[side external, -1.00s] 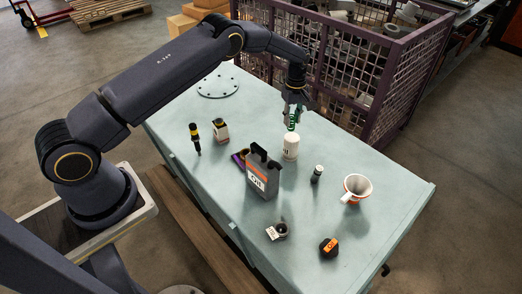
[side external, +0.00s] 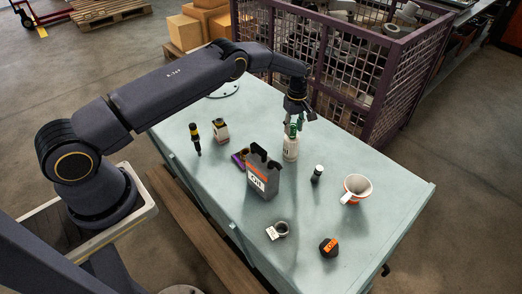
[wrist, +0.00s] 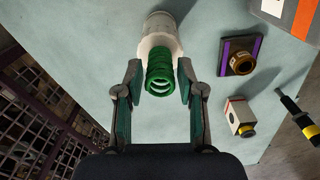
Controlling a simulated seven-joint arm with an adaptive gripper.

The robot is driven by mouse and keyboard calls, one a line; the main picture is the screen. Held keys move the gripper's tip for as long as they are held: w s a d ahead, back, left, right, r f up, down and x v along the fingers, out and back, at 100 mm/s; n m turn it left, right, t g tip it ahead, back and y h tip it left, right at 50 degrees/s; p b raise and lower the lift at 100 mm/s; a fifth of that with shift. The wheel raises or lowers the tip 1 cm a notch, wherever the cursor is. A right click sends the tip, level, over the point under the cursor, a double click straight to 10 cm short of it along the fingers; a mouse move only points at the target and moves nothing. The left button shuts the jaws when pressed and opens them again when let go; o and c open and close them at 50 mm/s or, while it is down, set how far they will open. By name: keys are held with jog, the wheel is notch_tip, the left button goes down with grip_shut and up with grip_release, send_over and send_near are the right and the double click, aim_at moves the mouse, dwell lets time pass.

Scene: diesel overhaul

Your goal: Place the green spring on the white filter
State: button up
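The green spring (side external: 292,131) stands at the top of the white filter (side external: 290,149) and appears to rest on it. In the wrist view the spring (wrist: 160,75) is in front of the end of the white filter (wrist: 158,42). My gripper (wrist: 160,72) is open, with one finger on each side of the spring and a visible gap on both sides. In the side view my gripper (side external: 294,122) is just above the filter, pointing down. The exact contact between spring and filter is partly hidden.
A grey oil container (side external: 262,178) stands left of the filter. A small dark bottle (side external: 317,174) and a white-orange cup (side external: 356,189) are to the right. A purple block (wrist: 240,56) and small box (wrist: 239,116) are nearby. A purple mesh crate (side external: 400,90) stands behind the table.

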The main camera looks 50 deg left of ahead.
jog(key=shift+o, duration=1.1)
notch_tip(320, 180, up, 18)
jog(key=s+m, duration=0.1)
jog(key=s+r+m+t, duration=0.1)
jog(key=s+r+m, duration=0.1)
jog(key=s+r, duration=0.4)
jog(key=s+r+m+t, duration=0.1)
jog(key=s+r+m, duration=0.15)
jog(key=r, duration=0.55)
jog(key=s+d+r+m+t, duration=0.1)
jog(key=s+r, duration=0.2)
jog(key=s, duration=0.2)
jog(key=s+d+r+m, duration=0.1)
jog(key=s+r+m, duration=0.1)
jog(key=s, duration=0.3)
jog(key=s+f+m+t, duration=0.2)
jog(key=s+m, duration=0.4)
jog(key=s, duration=1.3)
jog(key=shift+s+d+t, duration=0.25)
jog(key=shift+d+t, duration=0.05)
jog(key=shift+d, duration=0.15)
